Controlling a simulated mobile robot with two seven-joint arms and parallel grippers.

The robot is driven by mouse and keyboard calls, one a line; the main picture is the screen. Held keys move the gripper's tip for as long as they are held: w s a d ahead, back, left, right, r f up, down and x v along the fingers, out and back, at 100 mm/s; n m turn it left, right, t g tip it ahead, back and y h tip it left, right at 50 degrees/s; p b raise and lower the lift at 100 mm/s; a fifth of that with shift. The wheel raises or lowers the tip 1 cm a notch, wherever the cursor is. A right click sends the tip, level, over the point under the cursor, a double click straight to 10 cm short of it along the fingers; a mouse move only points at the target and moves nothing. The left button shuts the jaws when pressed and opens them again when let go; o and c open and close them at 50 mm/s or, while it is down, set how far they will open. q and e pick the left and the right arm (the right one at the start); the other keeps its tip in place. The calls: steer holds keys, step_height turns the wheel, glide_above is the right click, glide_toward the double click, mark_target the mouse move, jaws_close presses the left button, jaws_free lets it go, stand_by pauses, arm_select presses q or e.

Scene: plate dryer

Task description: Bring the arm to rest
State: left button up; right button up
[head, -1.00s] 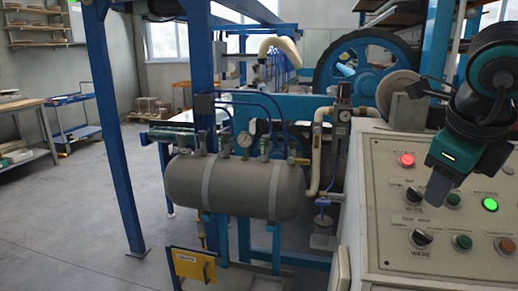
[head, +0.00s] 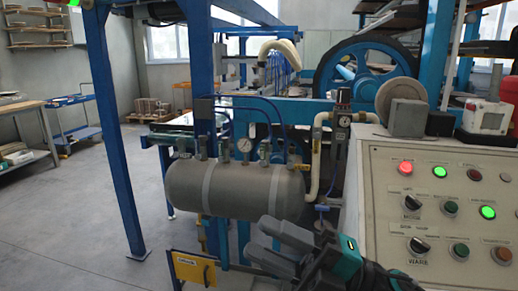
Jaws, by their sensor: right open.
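My right gripper (head: 262,238) is low in the middle of the head view, with its two grey fingers pointing left. It is open, with nothing seen between the fingers. It shows in front of the lower right end of the grey tank and left of the control panel (head: 385,245). My right arm comes in from the bottom edge and covers part of the panel's lower left side. My left gripper is not in view.
The panel has a lit red light (head: 405,168), a lit green button (head: 487,212) and several knobs. The grey tank (head: 235,188) with gauge and pipes stands behind the gripper. A yellow sign (head: 194,268) is at its left. Open floor (head: 70,220) lies further left.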

steer(key=w+d+f+m+t+h, duration=0.2)
steer(key=d+f+m+t+h, duration=0.3)
steer(key=f+m+t+h, duration=0.45)
steer(key=w+d+f+m+t+h, duration=0.2)
steer(key=d+f+m+t+h, duration=0.3)
steer(key=m, duration=0.8)
steer(key=s+d+f+m+g+h, duration=0.3)
steer(key=s+f, duration=0.3)
steer(key=f, duration=0.4)
steer(key=s+d+f+m+g+h+p, duration=0.1)
steer(key=s+d+f+m+g+h, duration=0.2)
steer(key=f, duration=0.8)
steer(key=s+m+g, duration=0.1)
steer(key=s+m, duration=0.1)
steer(key=s, duration=0.1)
steer(key=shift+s+g, duration=0.35)
steer(key=shift+s, duration=0.05)
